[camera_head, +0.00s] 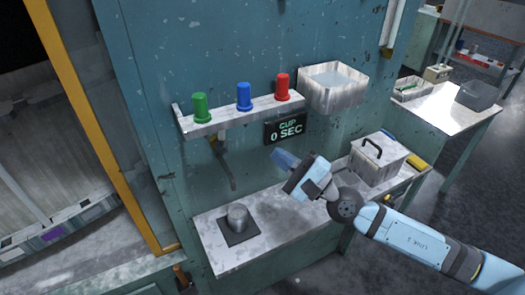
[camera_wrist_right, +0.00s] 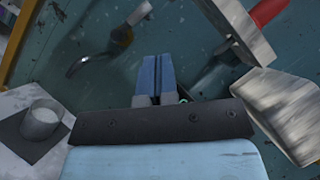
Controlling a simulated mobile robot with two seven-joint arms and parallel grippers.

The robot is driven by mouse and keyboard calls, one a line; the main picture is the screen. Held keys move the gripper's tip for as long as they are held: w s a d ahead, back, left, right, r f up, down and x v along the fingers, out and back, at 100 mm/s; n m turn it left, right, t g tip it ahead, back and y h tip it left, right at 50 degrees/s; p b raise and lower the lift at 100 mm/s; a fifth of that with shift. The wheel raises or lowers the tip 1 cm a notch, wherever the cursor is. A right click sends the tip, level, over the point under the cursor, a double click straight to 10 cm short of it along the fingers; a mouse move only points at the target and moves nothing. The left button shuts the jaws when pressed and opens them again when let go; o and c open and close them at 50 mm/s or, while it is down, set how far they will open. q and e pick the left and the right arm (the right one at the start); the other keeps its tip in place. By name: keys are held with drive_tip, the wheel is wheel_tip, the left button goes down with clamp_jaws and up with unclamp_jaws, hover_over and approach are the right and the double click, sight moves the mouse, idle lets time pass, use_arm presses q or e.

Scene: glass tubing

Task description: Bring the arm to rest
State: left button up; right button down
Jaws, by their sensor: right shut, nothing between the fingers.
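My right arm (camera_head: 410,235) reaches in from the lower right in the head view. My right gripper (camera_head: 277,153) is in front of the teal wall, below the shelf and above the bench. In the right wrist view its two blue fingers (camera_wrist_right: 158,76) are side by side and shut, with nothing between them. The fingers point towards the wall and appear apart from everything around them. My left gripper is in neither view.
A grey cup (camera_head: 238,216) stands on a dark pad on the bench (camera_head: 222,262). Above are a spout (camera_head: 224,165), a shelf (camera_head: 240,116) with green, blue and red knobs, a "CUP 0 SEC" display (camera_head: 286,129) and a white basin (camera_head: 344,92). A lidded box (camera_head: 376,162) stands right of the gripper.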

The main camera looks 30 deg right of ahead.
drive_tip(key=shift+v, duration=0.75)
